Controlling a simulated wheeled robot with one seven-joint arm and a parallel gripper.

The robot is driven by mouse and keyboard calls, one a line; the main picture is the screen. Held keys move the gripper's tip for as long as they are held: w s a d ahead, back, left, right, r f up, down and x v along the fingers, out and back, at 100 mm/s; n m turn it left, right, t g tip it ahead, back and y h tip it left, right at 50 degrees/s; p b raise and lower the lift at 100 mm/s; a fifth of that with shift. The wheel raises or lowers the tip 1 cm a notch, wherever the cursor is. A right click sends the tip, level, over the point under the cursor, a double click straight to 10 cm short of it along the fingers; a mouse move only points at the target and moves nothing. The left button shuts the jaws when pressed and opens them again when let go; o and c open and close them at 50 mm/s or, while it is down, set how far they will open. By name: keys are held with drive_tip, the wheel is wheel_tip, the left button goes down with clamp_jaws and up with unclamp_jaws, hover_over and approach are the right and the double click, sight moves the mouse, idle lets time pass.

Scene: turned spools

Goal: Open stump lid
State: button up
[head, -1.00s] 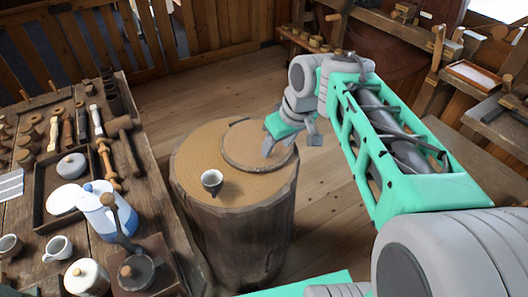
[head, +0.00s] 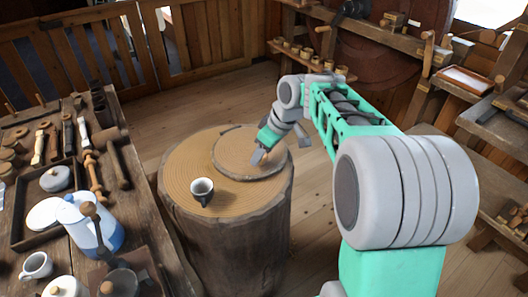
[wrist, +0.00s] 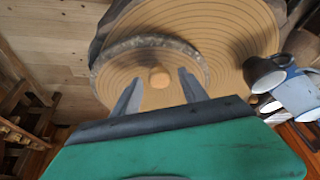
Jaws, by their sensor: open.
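The stump (head: 225,228) stands upright on the floor with a ringed, pale wooden top. Its round lid (head: 232,150) lies on the far part of that top, with a bark-like rim. In the wrist view the lid (wrist: 120,65) shows a small wooden knob (wrist: 159,78) near its middle. My gripper (head: 280,150) is open over the right side of the lid in the head view, hiding the knob there. In the wrist view my gripper's fingers (wrist: 161,74) point toward the lid, one on each side of the knob in the picture. Whether they touch it cannot be told.
A workbench (head: 150,215) on the left holds a blue and white pot (head: 92,228), a mallet (head: 117,155) and several tools. Floor (head: 190,112) behind the stump is clear.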

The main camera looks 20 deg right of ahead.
clamp_jaws()
idle(0.3)
idle(1.0)
